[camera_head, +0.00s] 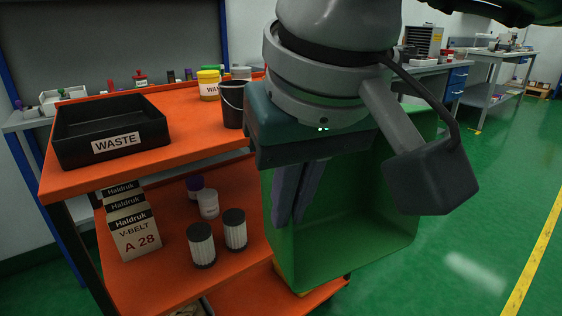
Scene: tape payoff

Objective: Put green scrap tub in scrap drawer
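The green scrap tub (362,236) is in the middle of the head view, tilted, with its open side towards me. It is at the right end of the orange cart, in front of the shelves. My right gripper (293,212) comes down from the top, its two fingers close together at the tub's left side. It looks shut on the tub's wall, but the exact contact is hard to see. The gripper body hides the tub's upper part. I see no drawer that I can tell as the scrap drawer. My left gripper is not in view.
The orange cart (74,178) carries a black WASTE tray (75,153), a yellow-lidded jar (209,88) and a dark bucket (233,112). Its lower shelf holds V-belt boxes (136,236) and several small containers. Green floor (480,215) is open at the right; workbenches stand behind.

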